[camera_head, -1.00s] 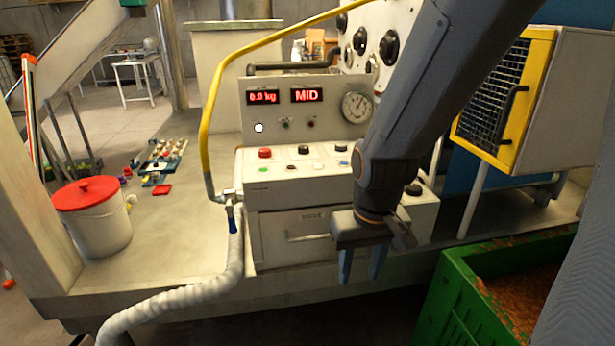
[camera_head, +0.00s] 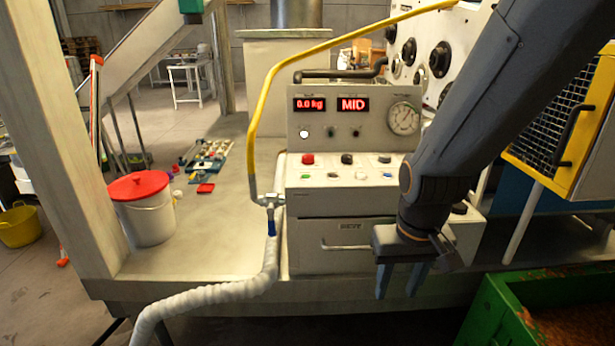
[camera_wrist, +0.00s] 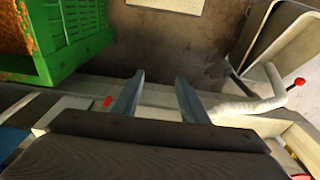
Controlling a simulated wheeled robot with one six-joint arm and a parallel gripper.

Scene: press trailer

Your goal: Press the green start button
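The control box with a sloped button panel (camera_head: 345,185) stands at the middle of the head view. A small green button (camera_head: 305,176) appears at the left of its lower row, below a red mushroom button (camera_head: 308,159). Black knobs or buttons (camera_head: 347,159) sit to the right in the upper row. The lower row also has a white button (camera_head: 361,176) and a blue one (camera_head: 387,174). My gripper (camera_head: 400,277) points down in front of the box, lower and right of the buttons, touching none. Its fingers are apart and empty, also in the wrist view (camera_wrist: 159,80).
Red displays (camera_head: 352,104) and a gauge (camera_head: 404,118) are above the buttons. A yellow pipe (camera_head: 265,110) and pale hose (camera_head: 215,293) run along the left. A yellow-framed cage (camera_head: 563,120) and green crate (camera_head: 490,310) are at right. A red-lidded bucket (camera_head: 147,215) stands on the deck.

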